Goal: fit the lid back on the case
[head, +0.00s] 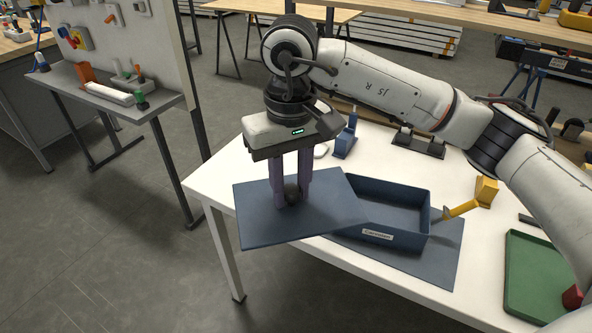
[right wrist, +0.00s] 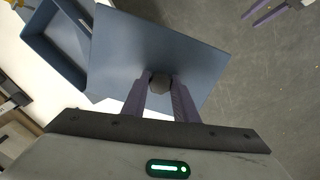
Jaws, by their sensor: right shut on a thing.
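The lid (head: 330,205) is a flat blue-grey panel with a dark round knob (head: 291,194). My right gripper (head: 292,198) is shut on the knob and holds the lid, slightly tilted in the picture, left of the case. The case (head: 385,237) is an open blue box with a white label on its front wall; the lid hides its left end. In the right wrist view the lid (right wrist: 150,45) is beside the open case (right wrist: 55,50), with the knob between my fingers. My left gripper (right wrist: 262,12) shows at the top right there, its fingers apart and empty.
The case stands on a blue-grey mat (head: 440,262) on a white table (head: 330,268). A yellow-handled tool (head: 460,209) and a yellow block (head: 486,191) are right of it. A green tray (head: 535,280) lies far right. A blue holder (head: 344,142) stands behind. The lid's left part overhangs the table edge.

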